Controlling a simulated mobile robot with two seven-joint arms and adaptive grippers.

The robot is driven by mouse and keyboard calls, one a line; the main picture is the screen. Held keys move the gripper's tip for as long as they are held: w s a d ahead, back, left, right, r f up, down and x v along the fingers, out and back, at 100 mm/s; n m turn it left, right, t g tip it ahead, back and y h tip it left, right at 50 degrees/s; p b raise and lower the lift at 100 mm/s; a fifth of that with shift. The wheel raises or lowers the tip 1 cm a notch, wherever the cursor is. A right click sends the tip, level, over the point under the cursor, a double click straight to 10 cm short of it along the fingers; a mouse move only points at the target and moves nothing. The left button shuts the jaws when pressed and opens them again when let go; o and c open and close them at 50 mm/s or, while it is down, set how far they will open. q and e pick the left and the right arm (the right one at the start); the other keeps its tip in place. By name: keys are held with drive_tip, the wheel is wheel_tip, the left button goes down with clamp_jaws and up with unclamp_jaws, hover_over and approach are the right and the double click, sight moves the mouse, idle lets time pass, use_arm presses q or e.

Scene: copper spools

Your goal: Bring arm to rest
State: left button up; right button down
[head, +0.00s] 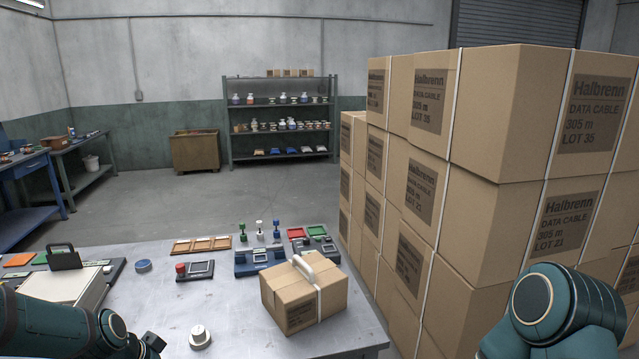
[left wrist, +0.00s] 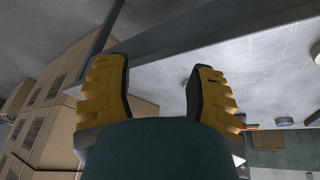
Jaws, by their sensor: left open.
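My left arm (head: 60,325) reaches in from the lower left of the head view, low over the near left part of the grey table (head: 120,225). A dark part of its wrist end shows at the bottom edge; the fingertips are hidden there. In the left wrist view my left gripper (left wrist: 157,95) has its two yellow-padded fingers spread wide with nothing between them. My right arm (head: 560,310) shows only as a teal joint at the lower right of the head view. Its gripper is out of frame.
A small white spool-like piece (head: 200,337) stands near the left wrist. A carton with a handle (head: 303,292) sits on the table's right part. Stacked cable cartons (head: 500,220) rise close on the right. A white-topped case (head: 62,287) lies by the left forearm.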

use_arm(q)
drive_tip(key=d+f+n, duration=0.2)
drive_tip(key=d+f, duration=0.4)
drive_tip(key=f, duration=0.1)
drive_tip(key=s+d+f+n+g+h, duration=0.1)
drive_tip(key=s+d+f+n, duration=0.3)
drive_tip(key=s+d+f, duration=0.8)
drive_tip(key=d+g, duration=0.1)
drive_tip(key=d, duration=0.1)
drive_tip(key=shift+s+d+f+n, duration=0.15)
drive_tip(key=shift+s+d+n, duration=0.2)
drive_tip(key=shift+d+n, duration=0.05)
